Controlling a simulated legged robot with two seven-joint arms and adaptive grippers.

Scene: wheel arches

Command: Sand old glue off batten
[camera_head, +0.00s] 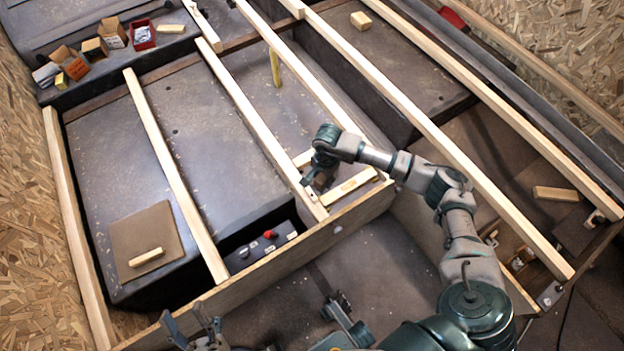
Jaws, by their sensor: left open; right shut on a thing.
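Several pale battens run lengthwise over the dark grey boxes. My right gripper (318,180) is at the near end of one middle batten (258,125), at its right side. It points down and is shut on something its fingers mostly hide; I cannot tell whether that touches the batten. A pale wooden block (349,187) lies just right of it. No old glue can be made out on the battens at this size. My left gripper (195,335) is open and empty at the bottom left, short of the near rail, its fingers pointing up.
The near wooden rail (285,262) crosses in front of the battens. A brown square board (147,240) bears a pale block (146,257). A dark panel with a red knob (270,234) sits between two battens. Small boxes (95,48) stand far left. Another block (555,193) lies at right.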

